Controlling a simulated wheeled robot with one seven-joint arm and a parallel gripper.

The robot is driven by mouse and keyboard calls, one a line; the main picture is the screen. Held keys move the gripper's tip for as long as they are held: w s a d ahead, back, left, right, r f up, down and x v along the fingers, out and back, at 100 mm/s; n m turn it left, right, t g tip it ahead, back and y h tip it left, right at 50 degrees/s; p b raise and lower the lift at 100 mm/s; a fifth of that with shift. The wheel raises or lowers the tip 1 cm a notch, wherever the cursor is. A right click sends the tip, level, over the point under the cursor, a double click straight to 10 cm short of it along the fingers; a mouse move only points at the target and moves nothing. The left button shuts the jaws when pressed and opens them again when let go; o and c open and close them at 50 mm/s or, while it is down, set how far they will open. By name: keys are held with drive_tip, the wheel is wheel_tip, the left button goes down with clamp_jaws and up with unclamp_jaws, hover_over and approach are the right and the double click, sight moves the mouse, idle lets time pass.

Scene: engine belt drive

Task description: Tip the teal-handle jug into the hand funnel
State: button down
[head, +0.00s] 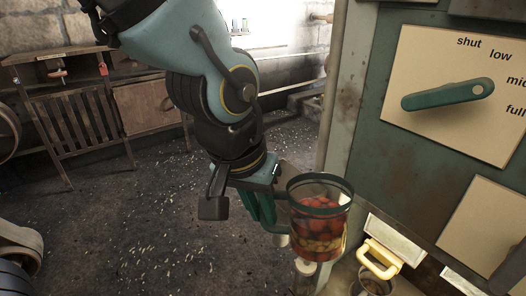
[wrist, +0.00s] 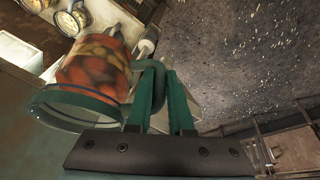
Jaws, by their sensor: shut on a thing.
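The teal-handle jug (head: 334,243) is clear, with a teal rim, and holds red lumps above pale yellow ones. It hangs about upright in front of the green machine. My gripper (head: 268,208) is shut on its teal handle, on the jug's left side. In the wrist view the jug (wrist: 90,68) is at the left, its rim toward me, and the handle (wrist: 151,85) lies between the fingers of my gripper (wrist: 165,100). I cannot make out a hand funnel for certain in either view.
A yellow-handled container (head: 383,260) stands low beside the jug at the right. The machine panel has a teal lever (head: 447,95) with shut, low and full marks. A pale knob (head: 305,267) is just below the jug. Open floor (head: 130,220) lies to the left.

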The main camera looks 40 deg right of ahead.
drive_tip(key=shift+w+r+g+p, duration=0.2)
drive_tip(key=shift+r+g+p, duration=0.1)
drive_tip(key=shift+r+p, duration=0.55)
drive_tip(key=p, duration=0.2)
drive_tip(key=r+g+p, duration=0.1)
drive_tip(key=p, duration=0.1)
drive_tip(key=shift+w+d+y, duration=0.2)
drive_tip(key=shift+w+y, duration=0.2)
drive_tip(key=shift+w+d+f+g+b, duration=0.1)
drive_tip(key=shift+f+g+b, duration=0.3)
drive_tip(key=shift+b, duration=0.1)
drive_tip(key=shift+w+d+f+n+g+y+p, duration=0.1)
drive_tip(key=shift+w+f+n+g+y, duration=0.2)
drive_tip(key=shift+g, duration=0.85)
drive_tip(key=shift+w+d+f+n+g+y+p, duration=0.15)
drive_tip(key=shift+g+y, duration=0.3)
drive_tip(key=shift+g, duration=0.65)
drive_tip(key=shift+w+a+f+n+g+y+p, duration=0.15)
drive_tip(key=shift+g+y, duration=0.2)
drive_tip(key=shift+g, duration=0.8)
drive_tip(key=shift+f+g+y, duration=0.3)
drive_tip(key=shift+f+g, duration=0.15)
drive_tip(key=shift+g, duration=0.55)
drive_tip(key=shift+d+f, duration=0.1)
drive_tip(key=shift+w+d+r+n+g+p, duration=0.15)
drive_tip(key=shift+w+r+n+g+p, duration=0.2)
drive_tip(key=shift+g, duration=0.45)
